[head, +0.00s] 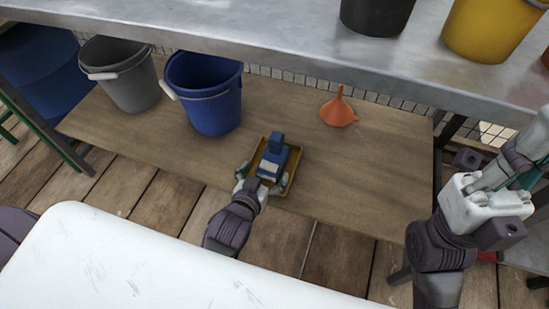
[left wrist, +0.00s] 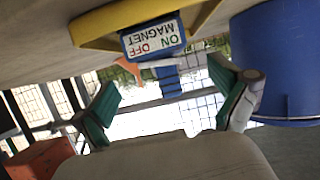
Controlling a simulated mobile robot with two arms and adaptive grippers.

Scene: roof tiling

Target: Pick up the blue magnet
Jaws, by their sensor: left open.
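The blue magnet (head: 273,153) sits in a small yellow tray (head: 286,187) on the wooden shelf. In the left wrist view the magnet (left wrist: 153,40) shows its white label, upside down, reading ON, OFF and MAGNET, with the blue handle below it in the picture. My left gripper (head: 263,180) is open at the tray's near end, its fingers on either side of the magnet's near part. In the left wrist view the green pads of the left gripper (left wrist: 165,95) are wide apart with nothing held. My right gripper (head: 520,182) is at the right, partly hidden; its jaws are unclear.
A blue bucket (head: 208,98) and a grey bucket (head: 127,83) stand left of the tray. An orange funnel (head: 339,112) stands to the right. A metal tabletop (head: 300,35) overhangs the shelf's back, with black and yellow buckets on it. The shelf right of the tray is clear.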

